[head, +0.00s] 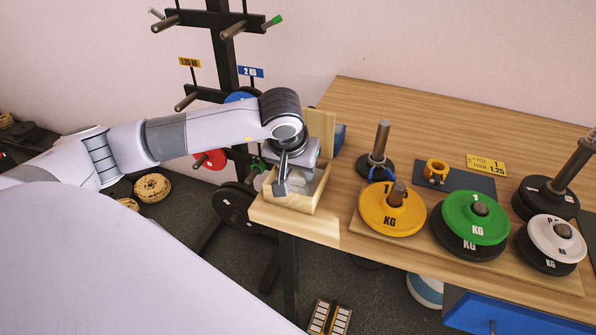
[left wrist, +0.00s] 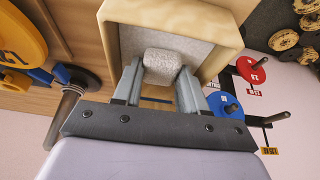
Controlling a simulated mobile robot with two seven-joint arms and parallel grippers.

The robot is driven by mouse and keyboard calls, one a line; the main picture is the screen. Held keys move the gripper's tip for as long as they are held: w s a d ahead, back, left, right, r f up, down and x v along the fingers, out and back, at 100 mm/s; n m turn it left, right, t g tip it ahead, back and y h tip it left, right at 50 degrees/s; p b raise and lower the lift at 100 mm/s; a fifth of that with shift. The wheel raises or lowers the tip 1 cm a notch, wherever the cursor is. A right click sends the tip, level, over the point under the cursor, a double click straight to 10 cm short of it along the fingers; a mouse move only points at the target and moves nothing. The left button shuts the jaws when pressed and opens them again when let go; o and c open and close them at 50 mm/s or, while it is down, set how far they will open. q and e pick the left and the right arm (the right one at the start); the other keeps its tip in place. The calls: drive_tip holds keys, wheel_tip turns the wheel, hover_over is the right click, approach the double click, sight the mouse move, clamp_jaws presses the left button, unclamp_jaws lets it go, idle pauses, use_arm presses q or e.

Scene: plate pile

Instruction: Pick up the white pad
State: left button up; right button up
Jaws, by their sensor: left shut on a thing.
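The white pad (left wrist: 163,60) is a small pale block with rounded edges, seen in the left wrist view between my two fingers. My left gripper (left wrist: 160,76) is shut on it. In the head view my left gripper (head: 287,182) points down into a small open wooden box (head: 290,203) at the table's left corner. The box, with its pale grey inside, also shows in the left wrist view (left wrist: 222,30). In the head view the gripper and box wall largely hide the pad. I cannot tell whether the pad touches the box floor. My right gripper is not in view.
Right of the box, yellow (head: 377,215), green (head: 463,220) and white (head: 545,238) plates sit on posts on a wooden board. A bare post (head: 379,150) and a yellow collar (head: 435,169) stand behind. A dark plate rack (head: 224,50) rises behind my left arm.

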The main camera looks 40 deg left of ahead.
sight(298, 174)
use_arm(q)
wheel_tip(298, 174, up, 20)
idle(0.4)
drive_tip(key=shift+f, duration=0.15)
drive_tip(key=o, duration=0.5)
drive_tip(key=c, duration=0.3)
